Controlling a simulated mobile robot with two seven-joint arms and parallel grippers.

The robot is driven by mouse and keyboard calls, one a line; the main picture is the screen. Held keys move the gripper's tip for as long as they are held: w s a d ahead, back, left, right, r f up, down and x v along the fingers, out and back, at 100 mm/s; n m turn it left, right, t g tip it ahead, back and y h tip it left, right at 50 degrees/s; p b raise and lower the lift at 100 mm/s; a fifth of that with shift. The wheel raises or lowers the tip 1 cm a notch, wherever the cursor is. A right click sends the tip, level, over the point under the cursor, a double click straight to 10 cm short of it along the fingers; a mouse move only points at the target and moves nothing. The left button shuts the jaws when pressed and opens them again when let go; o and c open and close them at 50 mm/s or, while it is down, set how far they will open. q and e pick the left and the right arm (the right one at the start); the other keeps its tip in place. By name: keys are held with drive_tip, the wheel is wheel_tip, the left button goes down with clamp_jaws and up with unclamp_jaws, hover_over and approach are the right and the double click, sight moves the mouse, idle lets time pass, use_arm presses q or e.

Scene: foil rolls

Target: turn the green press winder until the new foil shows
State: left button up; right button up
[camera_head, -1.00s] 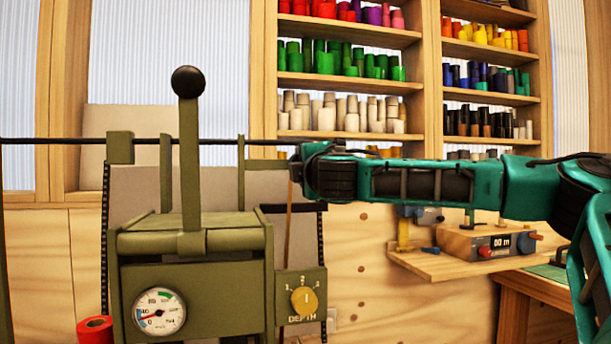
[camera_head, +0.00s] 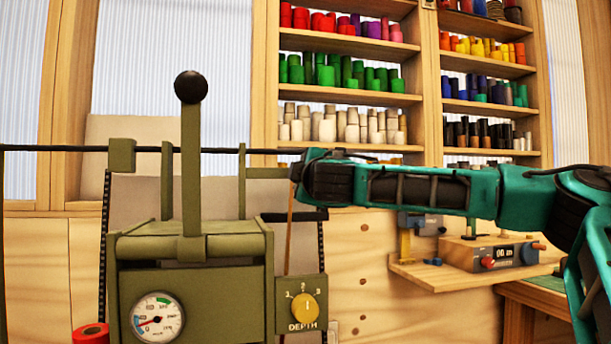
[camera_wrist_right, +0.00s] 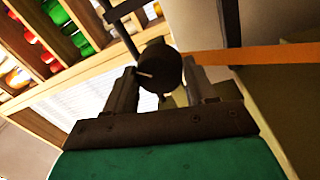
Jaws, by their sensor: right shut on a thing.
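The olive-green press (camera_head: 190,248) stands at left in the head view, with an upright lever topped by a black ball. A thin dark rod runs across behind it. My right gripper (camera_wrist_right: 163,85) is shut on a dark round knob (camera_wrist_right: 160,66), which I take to be the winder's. In the head view my right gripper (camera_head: 300,172) is at the press's right side, and its fingers and the knob are hard to make out. A narrow orange-brown foil strip (camera_head: 290,228) hangs below it; an orange strip also shows in the wrist view (camera_wrist_right: 262,54). My left gripper is out of view.
A pressure gauge (camera_head: 157,317) and a yellow depth dial (camera_head: 305,308) are on the press front. A red roll (camera_head: 91,334) is at bottom left. Shelves of coloured rolls (camera_head: 350,94) stand behind. A small wall shelf (camera_head: 440,274) with a device is at right.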

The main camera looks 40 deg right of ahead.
drive_tip(key=o, duration=1)
drive_tip(key=shift+o, duration=0.2)
drive_tip(key=v, duration=1.3)
drive_tip(key=shift+b, duration=0.4)
drive_tip(key=shift+d, duration=0.1)
